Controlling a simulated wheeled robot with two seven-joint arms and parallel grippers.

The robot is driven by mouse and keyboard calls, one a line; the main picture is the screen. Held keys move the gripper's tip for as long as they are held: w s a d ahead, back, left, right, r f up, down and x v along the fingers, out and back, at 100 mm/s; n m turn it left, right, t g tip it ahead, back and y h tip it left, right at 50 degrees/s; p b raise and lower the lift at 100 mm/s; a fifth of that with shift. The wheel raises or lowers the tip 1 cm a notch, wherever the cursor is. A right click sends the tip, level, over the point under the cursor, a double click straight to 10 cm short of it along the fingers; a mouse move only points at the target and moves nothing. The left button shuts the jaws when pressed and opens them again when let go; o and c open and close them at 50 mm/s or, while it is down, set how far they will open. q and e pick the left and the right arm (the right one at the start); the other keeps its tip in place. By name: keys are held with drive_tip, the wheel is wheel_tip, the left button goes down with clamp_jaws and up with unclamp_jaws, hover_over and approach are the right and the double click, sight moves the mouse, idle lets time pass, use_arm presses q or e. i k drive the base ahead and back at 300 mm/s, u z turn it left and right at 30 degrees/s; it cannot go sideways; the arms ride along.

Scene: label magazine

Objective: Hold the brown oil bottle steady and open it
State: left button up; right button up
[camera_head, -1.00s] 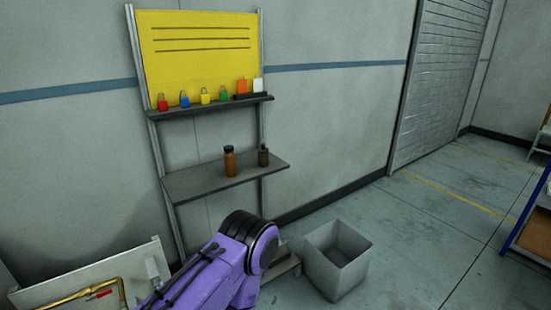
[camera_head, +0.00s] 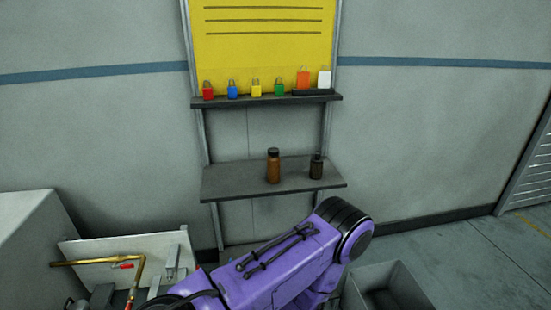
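The brown bottle (camera_head: 273,168) stands upright on the lower grey shelf (camera_head: 225,183), with a dark cap on top. To its right, a little apart, stands a smaller dark bottle (camera_head: 316,169) with a narrow top. A purple arm link of mine, with a black ringed joint, reaches in from the lower left below the shelf. It is apart from both bottles in the picture. Neither of my grippers shows, and nothing is seen holding the bottle.
The upper shelf (camera_head: 270,101) holds several coloured padlocks and an orange and a white item, below a yellow board (camera_head: 265,50). A grey open bin (camera_head: 405,288) stands on the floor at lower right. A panel with a brass pipe (camera_head: 95,262) is at lower left.

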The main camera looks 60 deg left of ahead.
sight(273, 163)
drive_tip(key=u, duration=0.5)
drive_tip(key=i, duration=0.75)
drive_tip(key=u, duration=0.75)
